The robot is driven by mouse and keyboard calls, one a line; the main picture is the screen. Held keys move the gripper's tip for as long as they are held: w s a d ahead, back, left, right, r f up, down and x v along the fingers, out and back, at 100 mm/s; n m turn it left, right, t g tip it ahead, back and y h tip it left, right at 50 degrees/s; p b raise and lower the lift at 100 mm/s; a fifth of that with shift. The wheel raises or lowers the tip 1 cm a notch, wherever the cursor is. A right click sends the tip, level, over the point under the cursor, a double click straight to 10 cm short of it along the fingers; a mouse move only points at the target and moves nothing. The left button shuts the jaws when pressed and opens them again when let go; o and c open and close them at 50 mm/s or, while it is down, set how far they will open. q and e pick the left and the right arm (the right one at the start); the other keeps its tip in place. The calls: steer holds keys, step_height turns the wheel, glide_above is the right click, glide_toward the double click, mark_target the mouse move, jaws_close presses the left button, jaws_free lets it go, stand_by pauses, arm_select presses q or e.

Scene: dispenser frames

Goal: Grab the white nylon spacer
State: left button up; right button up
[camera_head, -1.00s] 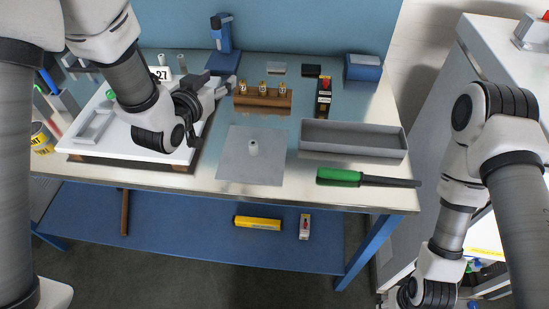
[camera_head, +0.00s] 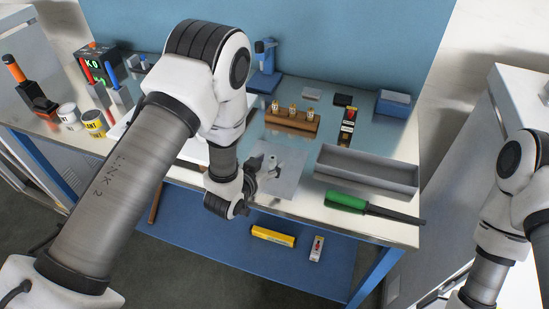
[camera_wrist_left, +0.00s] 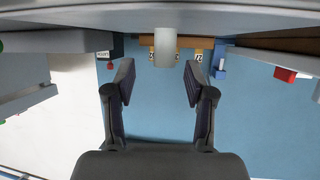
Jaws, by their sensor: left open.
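The white nylon spacer (camera_head: 272,160) stands upright on the grey square mat (camera_head: 287,184). My left gripper (camera_head: 262,166) is low over the mat at its left part, close to the spacer and partly covering the view of it. In the left wrist view, which looks upside down, the spacer (camera_wrist_left: 165,46) shows just ahead of the open fingers (camera_wrist_left: 160,76), roughly between their tips. Nothing is between the pads. My right arm is at the right edge, and its gripper is out of view.
A wooden block (camera_head: 293,123) with several brass pieces stands behind the mat. A grey open tray (camera_head: 366,182) is to the right, with a green-handled tool (camera_head: 346,201) in front of it.

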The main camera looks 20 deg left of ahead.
arm_select(q)
steer(key=shift+w+f, duration=0.25)
steer(key=shift+w, duration=0.4)
steer(key=shift+w+a+f, duration=0.2)
steer(key=shift+a+f, duration=0.05)
steer(key=shift+a, duration=0.05)
steer(key=shift+s+d+r, duration=0.1)
steer(key=shift+d+r, duration=0.05)
steer(key=shift+d, duration=0.05)
steer(key=c, duration=0.7)
jaws_close()
steer(key=shift+r, duration=0.1)
